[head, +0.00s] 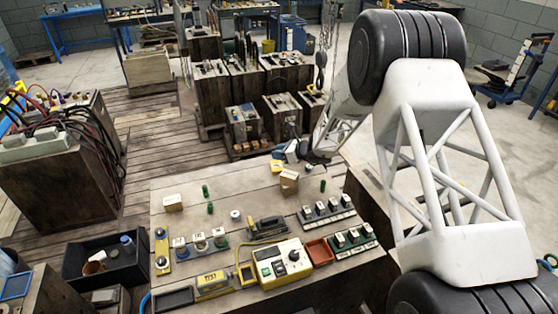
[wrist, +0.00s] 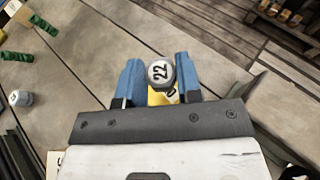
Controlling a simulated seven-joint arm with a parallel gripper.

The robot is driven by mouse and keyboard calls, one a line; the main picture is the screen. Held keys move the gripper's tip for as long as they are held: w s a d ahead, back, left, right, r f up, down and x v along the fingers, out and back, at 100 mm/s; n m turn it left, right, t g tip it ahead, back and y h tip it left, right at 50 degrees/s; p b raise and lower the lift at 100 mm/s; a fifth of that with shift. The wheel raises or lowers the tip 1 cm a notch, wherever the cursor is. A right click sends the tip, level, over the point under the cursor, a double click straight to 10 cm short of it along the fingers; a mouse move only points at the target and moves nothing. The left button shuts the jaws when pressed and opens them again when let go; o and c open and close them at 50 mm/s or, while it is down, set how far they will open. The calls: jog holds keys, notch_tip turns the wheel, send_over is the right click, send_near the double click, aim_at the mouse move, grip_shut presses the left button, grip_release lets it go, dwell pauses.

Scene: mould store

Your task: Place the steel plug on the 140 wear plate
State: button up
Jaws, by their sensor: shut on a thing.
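My gripper (wrist: 160,82) has its two blue fingers on either side of a grey steel plug (wrist: 160,73), shut on it. The plug's round top faces the wrist camera and is marked 22. A yellow plate (wrist: 161,97) shows just below the plug in the wrist view, between the fingers; its marking is mostly covered. In the head view the yellow plate (head: 276,166) lies at the far edge of the wooden table, close to my gripper (head: 291,153). I cannot tell whether the plug touches the plate.
A second grey plug (head: 235,214) stands on the wooden table (head: 245,191). A control box (head: 281,262), a red tray (head: 319,251) and racks (head: 327,213) fill the near side.

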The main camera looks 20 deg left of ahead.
jog(key=shift+f, duration=1.85)
jog(key=shift+f, duration=0.1)
jog(key=o, duration=1)
jog(key=shift+c, duration=0.2)
jog(key=v, duration=1.2)
jog(key=shift+d, duration=0.1)
